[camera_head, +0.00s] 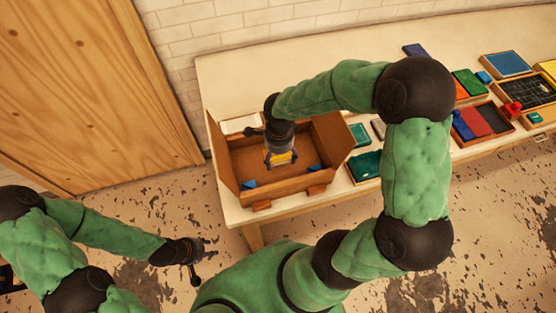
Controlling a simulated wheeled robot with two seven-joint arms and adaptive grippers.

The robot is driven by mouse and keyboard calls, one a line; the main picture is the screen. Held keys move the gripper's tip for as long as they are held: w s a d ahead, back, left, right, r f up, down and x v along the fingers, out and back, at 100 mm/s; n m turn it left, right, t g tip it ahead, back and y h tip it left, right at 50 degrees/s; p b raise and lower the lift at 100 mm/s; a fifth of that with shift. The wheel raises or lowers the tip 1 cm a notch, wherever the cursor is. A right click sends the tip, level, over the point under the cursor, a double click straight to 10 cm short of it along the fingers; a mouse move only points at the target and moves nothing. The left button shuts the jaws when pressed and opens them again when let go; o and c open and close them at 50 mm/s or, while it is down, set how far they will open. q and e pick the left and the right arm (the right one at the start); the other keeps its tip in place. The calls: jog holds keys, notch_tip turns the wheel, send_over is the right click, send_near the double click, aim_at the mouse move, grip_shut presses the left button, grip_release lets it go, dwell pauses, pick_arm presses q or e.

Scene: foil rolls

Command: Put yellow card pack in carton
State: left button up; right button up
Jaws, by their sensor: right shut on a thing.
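The carton (240,187) is an open brown box with raised flaps at the left end of the table. A yellow card pack (281,159) shows at the tips of my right gripper (279,154), which reaches down over the inside of the carton. The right gripper is shut on the pack; its fingers hide part of it. I cannot tell whether the pack touches the carton floor. My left gripper (204,252) is away from the table, over the floor at the lower left. Its fingers look spread apart, with nothing between them.
Small blue pieces (249,184) lie in the carton near its front. The pale table (235,75) has trays and coloured packs to the right, including a green one (366,166) close to the carton. A wooden door (85,90) stands at the left.

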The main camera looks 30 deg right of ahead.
aim_at(278, 156)
jog(key=shift+w+f+b, duration=0.15)
jog(key=shift+f+b, duration=0.05)
jog(key=shift+f, duration=0.75)
jog(key=shift+w+f+b, duration=0.15)
jog(key=shift+f, duration=0.75)
jog(key=shift+f, duration=0.15)
jog(key=o, duration=1.2)
jog(key=shift+r, duration=0.35)
notch_tip(278, 156, up, 12)
jog(key=shift+f+p, duration=0.15)
jog(key=shift+p, duration=1)
